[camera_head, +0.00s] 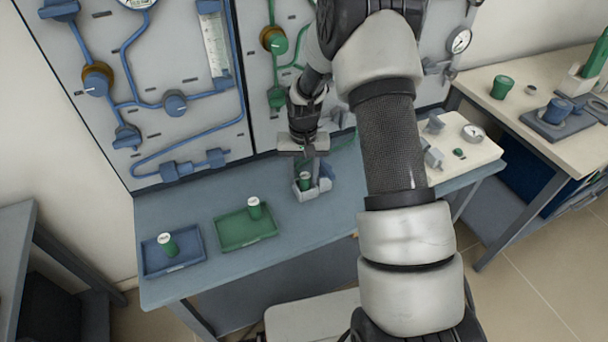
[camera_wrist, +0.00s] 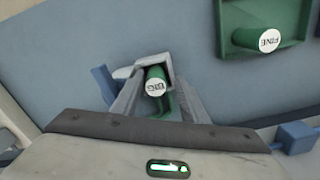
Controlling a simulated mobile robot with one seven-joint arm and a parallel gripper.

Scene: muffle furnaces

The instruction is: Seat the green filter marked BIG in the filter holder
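The green filter marked BIG (camera_wrist: 155,88) has a white top label. It stands inside the grey filter holder (camera_wrist: 172,62) in the wrist view. In the head view the filter (camera_head: 305,181) shows within the holder (camera_head: 326,184) on the blue bench. My gripper (camera_head: 306,168) is right above the holder, pointing down. In the wrist view its two grey fingers (camera_wrist: 152,98) reach down on either side of the filter and look spread. The filter's lower end is hidden inside the holder, so how deep it sits cannot be told.
A green tray (camera_head: 262,234) holds a green filter marked FINE (camera_wrist: 262,40). A blue tray (camera_head: 190,263) with another green filter (camera_head: 167,245) stands at the bench's left. A pipe panel (camera_head: 190,60) rises behind. A pale board (camera_head: 478,152) with fittings lies right.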

